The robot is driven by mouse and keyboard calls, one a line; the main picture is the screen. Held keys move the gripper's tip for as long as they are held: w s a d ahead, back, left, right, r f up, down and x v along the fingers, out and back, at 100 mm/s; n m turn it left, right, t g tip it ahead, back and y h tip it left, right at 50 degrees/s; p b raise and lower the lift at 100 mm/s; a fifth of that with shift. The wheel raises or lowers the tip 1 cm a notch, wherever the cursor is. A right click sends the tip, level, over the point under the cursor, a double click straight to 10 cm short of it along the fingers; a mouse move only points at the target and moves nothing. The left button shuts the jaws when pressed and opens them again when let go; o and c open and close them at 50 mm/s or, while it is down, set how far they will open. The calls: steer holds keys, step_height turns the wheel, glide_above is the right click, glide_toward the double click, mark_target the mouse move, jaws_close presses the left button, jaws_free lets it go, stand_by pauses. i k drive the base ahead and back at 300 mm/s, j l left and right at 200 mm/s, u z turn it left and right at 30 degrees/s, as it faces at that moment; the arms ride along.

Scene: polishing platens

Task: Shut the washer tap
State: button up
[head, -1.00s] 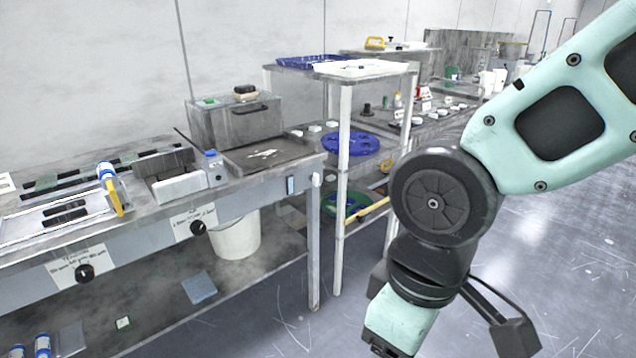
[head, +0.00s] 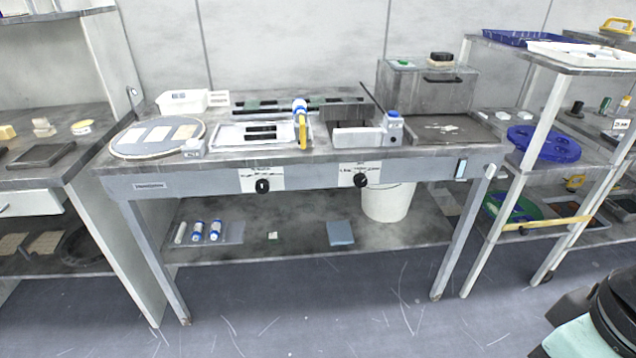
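Two black round knobs sit on the front panel of the grey bench (head: 420,172), each beside a white label. The left knob (head: 262,186) shows a light, roughly upright mark. The right knob (head: 360,180) is a little further right, and its mark is too small to read. The label print is too small for me to tell which knob is the washer tap, or whether it is open. My gripper is out of view; only a part of my arm shows at the lower right corner.
On the bench are a round platen (head: 118,152), a white tray (head: 228,133), a blue-capped bottle (head: 393,128) and a grey box (head: 427,98). A white bucket (head: 388,203) stands on the lower shelf. A trolley (head: 545,110) stands at right. The floor in front is clear.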

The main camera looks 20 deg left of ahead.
mark_target(490, 168)
steer(key=i+l+u, duration=0.35)
steer(key=i+l, duration=0.6)
steer(key=i, duration=0.05)
